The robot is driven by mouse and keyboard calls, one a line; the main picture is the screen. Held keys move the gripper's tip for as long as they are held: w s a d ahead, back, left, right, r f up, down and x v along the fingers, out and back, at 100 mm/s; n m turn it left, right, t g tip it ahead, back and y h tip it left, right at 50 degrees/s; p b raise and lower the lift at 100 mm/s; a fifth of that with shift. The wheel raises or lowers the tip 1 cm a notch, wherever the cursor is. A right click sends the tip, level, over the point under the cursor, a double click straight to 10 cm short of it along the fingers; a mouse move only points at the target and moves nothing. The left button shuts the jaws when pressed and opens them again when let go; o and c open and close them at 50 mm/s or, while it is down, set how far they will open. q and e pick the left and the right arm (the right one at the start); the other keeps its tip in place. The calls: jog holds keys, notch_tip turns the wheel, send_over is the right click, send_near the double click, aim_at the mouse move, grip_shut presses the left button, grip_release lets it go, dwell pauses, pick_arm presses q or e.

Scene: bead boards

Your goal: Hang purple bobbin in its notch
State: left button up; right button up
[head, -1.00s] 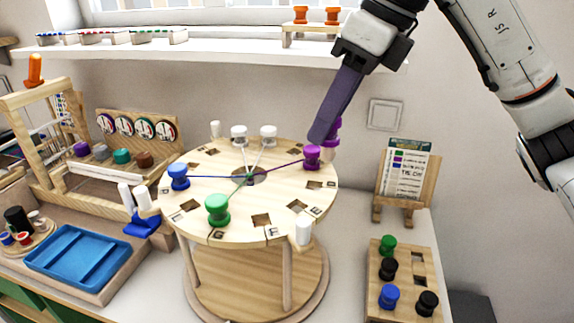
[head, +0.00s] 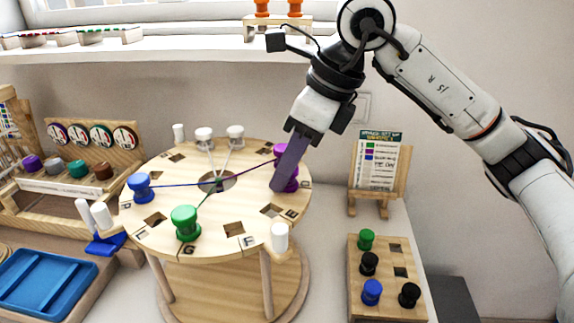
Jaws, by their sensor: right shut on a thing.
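The round wooden board (head: 205,245) has square notches and letters near its rim. A purple thread (head: 252,171) runs from there to the hub (head: 217,182). I cannot tell whether the bobbin touches the board. My left gripper is not in view.
Blue (head: 140,186) and green (head: 185,222) bobbins and two white ones at the back stand on the board with threads. A wooden rack (head: 385,304) with several bobbins stands right, below a card stand (head: 380,168). A blue tray (head: 42,282) lies left.

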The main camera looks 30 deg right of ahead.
jog(key=shift+f, duration=0.15)
jog(key=o, duration=1)
jog(key=shift+o, duration=0.2)
jog(key=shift+r, duration=0.35)
jog(key=v, duration=1.1)
jog(key=shift+r+p, duration=0.3)
jog(key=shift+s+d, duration=0.1)
